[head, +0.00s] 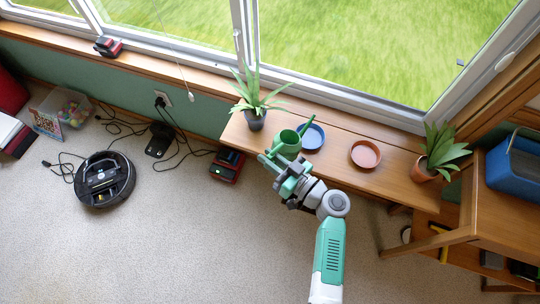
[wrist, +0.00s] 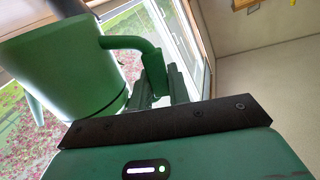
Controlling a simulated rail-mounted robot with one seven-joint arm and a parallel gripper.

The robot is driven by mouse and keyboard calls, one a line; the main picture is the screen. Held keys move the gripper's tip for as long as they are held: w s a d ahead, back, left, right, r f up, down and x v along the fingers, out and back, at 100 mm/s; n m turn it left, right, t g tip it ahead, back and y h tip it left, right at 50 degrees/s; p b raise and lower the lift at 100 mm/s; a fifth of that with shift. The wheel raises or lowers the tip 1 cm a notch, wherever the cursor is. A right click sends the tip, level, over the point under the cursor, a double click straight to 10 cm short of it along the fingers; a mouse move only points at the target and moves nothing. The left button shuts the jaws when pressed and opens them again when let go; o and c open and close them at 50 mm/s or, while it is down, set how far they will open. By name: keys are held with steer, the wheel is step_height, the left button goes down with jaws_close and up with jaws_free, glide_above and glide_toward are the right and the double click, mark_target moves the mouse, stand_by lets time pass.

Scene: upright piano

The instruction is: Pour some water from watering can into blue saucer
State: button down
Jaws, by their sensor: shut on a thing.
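The green watering can (head: 287,143) is at the left edge of the blue saucer (head: 312,137) in the head view. Its thin spout reaches right, across the saucer's upper left part. My gripper (head: 273,161) is shut on the can's handle, at the can's lower left. In the wrist view the can (wrist: 68,70) fills the left side, and its handle runs between my gripper's fingers (wrist: 160,88). The saucer rests on the wooden bench and is partly hidden by the can. I cannot tell the can's exact tilt or height, and no water shows.
On the bench (head: 335,165), a potted plant (head: 256,105) stands left of the can, a terracotta saucer (head: 365,154) lies right of the blue one, and another potted plant (head: 436,155) is farther right. The window (head: 350,50) is behind. A blue box (head: 515,165) sits at the right.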

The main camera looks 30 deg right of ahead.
mark_target(271, 155)
steer(key=shift+w+d+r+m+p, duration=0.15)
steer(key=shift+r+m+p, duration=0.45)
steer(key=shift+r+p, duration=1.15)
steer(key=r+p, duration=0.1)
steer(key=d+r+m+p, duration=0.1)
steer(key=r+m+p, duration=0.1)
steer(key=p, duration=0.1)
steer(key=shift+w+d+r, duration=0.2)
steer(key=shift+d+r, duration=0.05)
steer(key=shift+r, duration=0.1)
steer(key=shift+d+r+m, duration=0.15)
steer(key=shift+r+m, duration=0.05)
steer(key=shift+m, duration=0.2)
steer(key=shift+w, duration=0.1)
steer(key=shift+d+r+m+p, duration=0.4)
steer(key=shift+r+p, duration=0.1)
steer(key=shift+r, duration=0.2)
steer(key=shift+f, duration=0.1)
steer(key=shift+b, duration=0.85)
